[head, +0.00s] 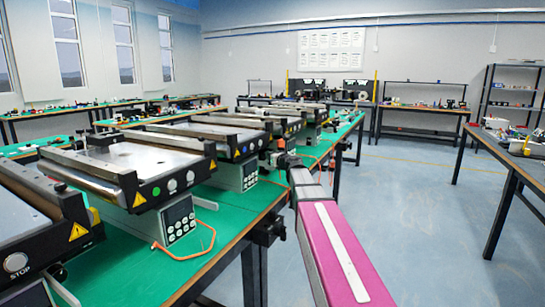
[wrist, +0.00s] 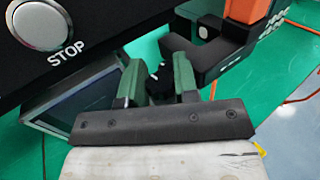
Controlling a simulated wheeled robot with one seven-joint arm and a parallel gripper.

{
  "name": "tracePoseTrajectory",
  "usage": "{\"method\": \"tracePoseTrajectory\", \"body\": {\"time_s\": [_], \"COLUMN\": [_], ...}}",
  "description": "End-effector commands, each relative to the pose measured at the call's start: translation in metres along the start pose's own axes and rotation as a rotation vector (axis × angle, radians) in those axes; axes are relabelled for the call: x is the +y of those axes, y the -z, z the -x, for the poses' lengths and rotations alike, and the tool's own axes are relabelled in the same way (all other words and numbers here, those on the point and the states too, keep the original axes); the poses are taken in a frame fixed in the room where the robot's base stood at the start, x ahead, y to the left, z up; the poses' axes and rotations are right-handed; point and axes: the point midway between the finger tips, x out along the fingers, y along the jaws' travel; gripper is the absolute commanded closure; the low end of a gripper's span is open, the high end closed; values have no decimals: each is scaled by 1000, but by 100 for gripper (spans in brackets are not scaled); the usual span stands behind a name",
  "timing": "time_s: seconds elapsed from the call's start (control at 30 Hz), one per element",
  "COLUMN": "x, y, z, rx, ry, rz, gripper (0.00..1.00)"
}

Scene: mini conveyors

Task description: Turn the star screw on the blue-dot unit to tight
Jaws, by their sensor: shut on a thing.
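In the wrist view my gripper (wrist: 158,72) has its two green fingers on either side of a black knob, the star screw (wrist: 159,84). It is closed on the knob, below the dark edge of a conveyor unit (wrist: 105,50). Only part of the knob shows between the fingers, and its turn angle cannot be read. In the head view my arm reaches toward the far units at the table's right edge, and the fingers are too small to make out.
A grey STOP button (wrist: 40,22) and a tilted control panel (wrist: 85,98) are close on the left. A black bracket with an orange part (wrist: 245,10) is close on the right. Several conveyors stand along the green table (head: 225,222). The floor (head: 410,220) at right is clear.

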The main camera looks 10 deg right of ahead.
Motion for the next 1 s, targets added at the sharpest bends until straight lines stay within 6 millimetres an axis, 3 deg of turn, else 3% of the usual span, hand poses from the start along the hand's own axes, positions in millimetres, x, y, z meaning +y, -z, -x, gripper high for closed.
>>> {"method": "tracePoseTrajectory", "body": {"time_s": [0.03,0.1,0.57,1.0], "x": [0,0,0,1], "y": [0,0,0,0], "z": [0,0,10,85], "rx": [0,0,0,0], "ry": [-1,-1,-1,0], "rz": [0,0,0,0], "gripper": [62,46,46,46]}}
